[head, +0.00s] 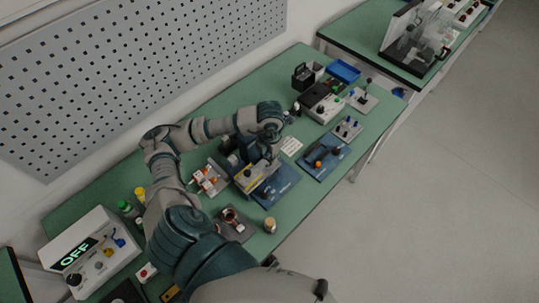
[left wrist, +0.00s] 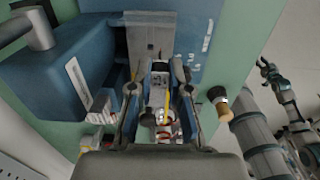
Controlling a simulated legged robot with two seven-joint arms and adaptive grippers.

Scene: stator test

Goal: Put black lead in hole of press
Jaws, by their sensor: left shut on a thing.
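My left gripper (head: 262,165) reaches down over a blue press (head: 283,184) in the middle of the bench. In the left wrist view, the press's blue body (left wrist: 65,75) and grey metal plate (left wrist: 150,38) lie beyond the fingers. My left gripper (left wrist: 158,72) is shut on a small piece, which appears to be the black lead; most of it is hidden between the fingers. The press's hole cannot be made out, so I cannot tell how the lead stands to it.
A white unit with an OFF display (head: 75,254) stands at the near left. A small fixture with orange parts (head: 208,179) sits left of the press. Another blue fixture (head: 325,160) is to its right. A cork-coloured knob (head: 270,224) stands near the front edge. A blue tray (head: 343,71) is farther back.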

